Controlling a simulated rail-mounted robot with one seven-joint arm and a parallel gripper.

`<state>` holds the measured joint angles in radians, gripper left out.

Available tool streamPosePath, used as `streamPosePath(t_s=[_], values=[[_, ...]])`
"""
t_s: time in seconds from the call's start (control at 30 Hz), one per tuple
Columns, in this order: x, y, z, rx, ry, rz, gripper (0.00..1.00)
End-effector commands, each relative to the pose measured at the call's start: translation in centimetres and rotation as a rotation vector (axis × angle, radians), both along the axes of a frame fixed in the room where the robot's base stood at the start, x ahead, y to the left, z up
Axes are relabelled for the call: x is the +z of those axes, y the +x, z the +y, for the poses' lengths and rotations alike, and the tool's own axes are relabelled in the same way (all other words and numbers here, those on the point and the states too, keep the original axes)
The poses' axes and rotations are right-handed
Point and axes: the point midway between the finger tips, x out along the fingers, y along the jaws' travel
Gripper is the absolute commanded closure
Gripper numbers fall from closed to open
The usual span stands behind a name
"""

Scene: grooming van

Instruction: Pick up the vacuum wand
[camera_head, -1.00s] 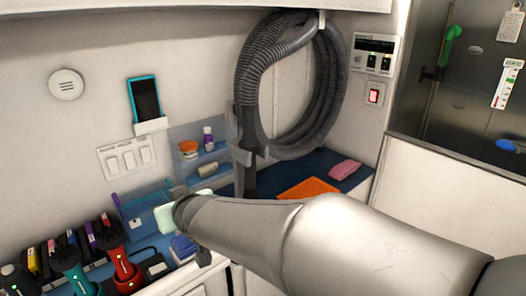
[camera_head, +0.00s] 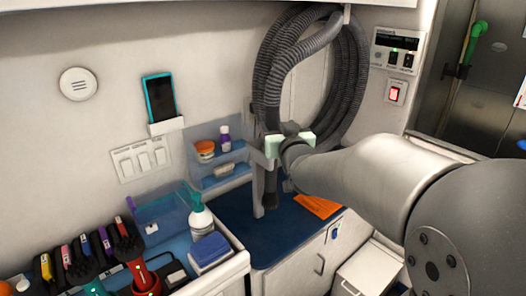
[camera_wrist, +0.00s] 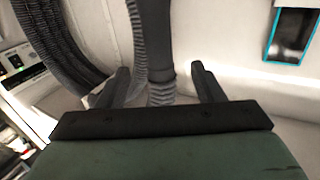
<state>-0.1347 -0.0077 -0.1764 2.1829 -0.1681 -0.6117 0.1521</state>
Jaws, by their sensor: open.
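The vacuum wand (camera_head: 271,118) is a dark tube on the end of the ribbed grey hose (camera_head: 345,75). It hangs upright at the wall by a pale bracket, and its dark lower end (camera_head: 270,195) shows beneath my gripper. My gripper (camera_head: 277,142) is right at the wand in the head view, its fingers mostly hidden by its pale green body and my arm. In the wrist view my gripper (camera_wrist: 160,88) is open, with the wand's dark tube and ribbed section (camera_wrist: 157,50) between the two fingers. I cannot tell whether either finger touches it.
A blue-topped counter (camera_head: 235,222) with an orange cloth (camera_head: 318,206) lies below. A wall shelf (camera_head: 220,165) with small bottles and a phone (camera_head: 159,97) are close left of the wand.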

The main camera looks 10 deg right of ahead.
Motion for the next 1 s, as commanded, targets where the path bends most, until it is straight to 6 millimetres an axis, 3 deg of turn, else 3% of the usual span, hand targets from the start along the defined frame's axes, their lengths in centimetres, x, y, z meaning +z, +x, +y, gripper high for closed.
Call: streamPosePath(t_s=[0.1,0.37,0.6,0.93,1.0], values=[[0.1,1.9,0.1,0.000,0.000,0.002,0.39],[0.0,3.7,0.2,0.000,0.000,0.002,0.39],[-0.1,7.2,0.3,0.000,-0.001,0.001,0.39],[-0.3,8.0,0.4,0.000,0.000,0.000,0.39],[-0.3,8.0,0.4,0.000,0.000,0.000,0.58]])
